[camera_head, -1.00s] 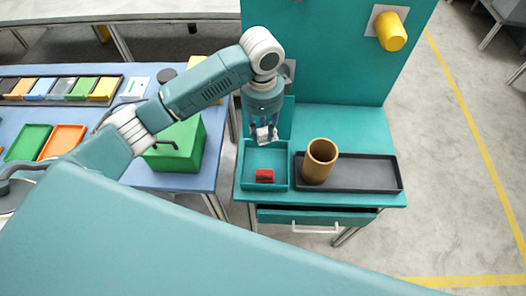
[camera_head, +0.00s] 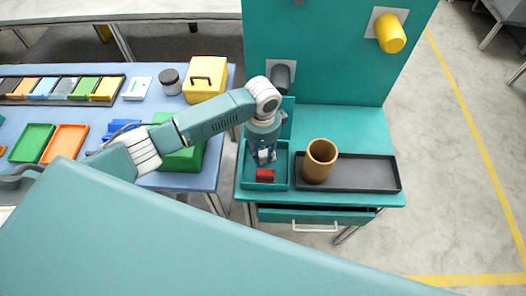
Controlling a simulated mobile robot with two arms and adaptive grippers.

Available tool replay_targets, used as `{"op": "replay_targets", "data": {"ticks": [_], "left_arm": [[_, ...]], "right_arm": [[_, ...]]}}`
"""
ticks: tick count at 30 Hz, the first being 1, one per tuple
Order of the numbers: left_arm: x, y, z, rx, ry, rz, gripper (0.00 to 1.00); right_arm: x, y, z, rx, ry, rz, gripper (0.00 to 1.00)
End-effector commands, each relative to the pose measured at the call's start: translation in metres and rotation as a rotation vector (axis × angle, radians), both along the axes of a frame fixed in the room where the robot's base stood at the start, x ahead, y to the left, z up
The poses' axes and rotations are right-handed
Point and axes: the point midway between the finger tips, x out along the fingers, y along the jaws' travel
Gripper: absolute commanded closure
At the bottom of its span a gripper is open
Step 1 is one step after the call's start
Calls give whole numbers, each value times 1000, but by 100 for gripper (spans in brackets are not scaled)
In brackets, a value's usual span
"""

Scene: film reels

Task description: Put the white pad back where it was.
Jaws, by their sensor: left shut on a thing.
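My left gripper (camera_head: 264,158) is shut on the white pad (camera_head: 265,155), of which only a small part shows between the fingers. I cannot tell whether the pad touches the tray floor. My right gripper is not in view.
A brown cylindrical cup (camera_head: 320,160) stands on the left part of a black tray (camera_head: 368,172), right beside the teal tray. A teal back panel (camera_head: 330,50) rises behind. A green box (camera_head: 180,160) and a yellow box (camera_head: 205,80) stand on the blue table at left.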

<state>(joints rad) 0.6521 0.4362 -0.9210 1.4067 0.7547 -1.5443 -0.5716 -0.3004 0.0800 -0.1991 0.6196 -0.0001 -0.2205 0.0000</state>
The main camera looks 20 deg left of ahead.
Motion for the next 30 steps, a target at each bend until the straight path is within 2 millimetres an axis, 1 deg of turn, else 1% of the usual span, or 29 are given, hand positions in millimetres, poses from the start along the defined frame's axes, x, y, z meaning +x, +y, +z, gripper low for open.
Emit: {"op": "replay_targets", "data": {"ticks": [5,6,8,16,20,23,30], "left_arm": [[0,0,-4,0,1,1,100],[0,0,-3,0,0,1,66],[0,0,-3,0,0,1,55],[0,0,-2,0,0,1,55],[1,0,6,-1,-2,1,55],[2,0,21,-3,-5,1,55],[1,0,73,-2,-5,0,55]], "right_arm": [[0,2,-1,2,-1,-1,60],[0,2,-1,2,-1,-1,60],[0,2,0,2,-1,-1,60],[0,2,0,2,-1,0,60],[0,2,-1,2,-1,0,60],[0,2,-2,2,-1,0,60],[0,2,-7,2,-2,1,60]]}}
